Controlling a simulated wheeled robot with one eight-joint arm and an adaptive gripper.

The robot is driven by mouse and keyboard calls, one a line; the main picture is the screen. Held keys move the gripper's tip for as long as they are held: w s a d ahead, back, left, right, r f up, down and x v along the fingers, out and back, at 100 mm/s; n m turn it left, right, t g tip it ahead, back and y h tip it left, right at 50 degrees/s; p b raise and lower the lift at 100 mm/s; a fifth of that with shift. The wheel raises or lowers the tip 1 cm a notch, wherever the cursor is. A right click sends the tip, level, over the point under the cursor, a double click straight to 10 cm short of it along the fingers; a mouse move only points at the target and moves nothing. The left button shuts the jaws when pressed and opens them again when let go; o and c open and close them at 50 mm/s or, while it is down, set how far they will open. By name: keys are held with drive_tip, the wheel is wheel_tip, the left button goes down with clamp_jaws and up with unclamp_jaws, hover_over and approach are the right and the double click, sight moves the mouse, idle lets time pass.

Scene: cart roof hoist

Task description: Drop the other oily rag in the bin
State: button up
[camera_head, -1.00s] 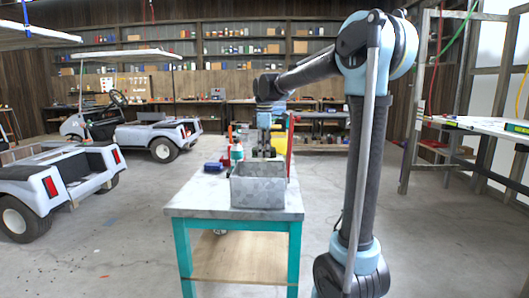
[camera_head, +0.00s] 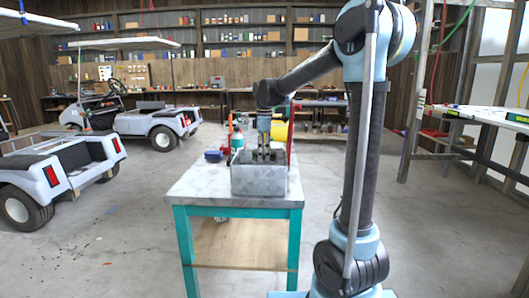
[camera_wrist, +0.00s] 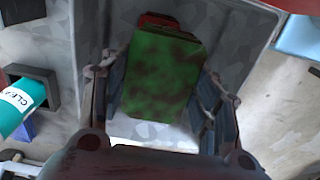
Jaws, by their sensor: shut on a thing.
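The bin is a grey galvanised metal box (camera_head: 258,181) at the near end of the teal-legged table. My gripper (camera_head: 264,156) points down at the mouth of the bin in the head view. In the wrist view my gripper (camera_wrist: 165,80) has its fingers on both sides of a green rag with dark stains (camera_wrist: 163,75) and is shut on it. The bin's grey wall (camera_wrist: 232,45) shows around the rag. A dark red thing (camera_wrist: 158,19) shows partly behind the green rag; most of it is hidden.
A yellow thing (camera_head: 279,131) and a red upright part (camera_head: 290,135) stand farther back. Golf carts (camera_head: 60,180) are at left, with open floor between.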

sight(264, 150)
drive_tip(key=o, duration=1.1)
drive_tip(key=shift+r, duration=0.15)
wheel_tip(264, 150, up, 12)
drive_tip(key=shift+w, duration=0.1)
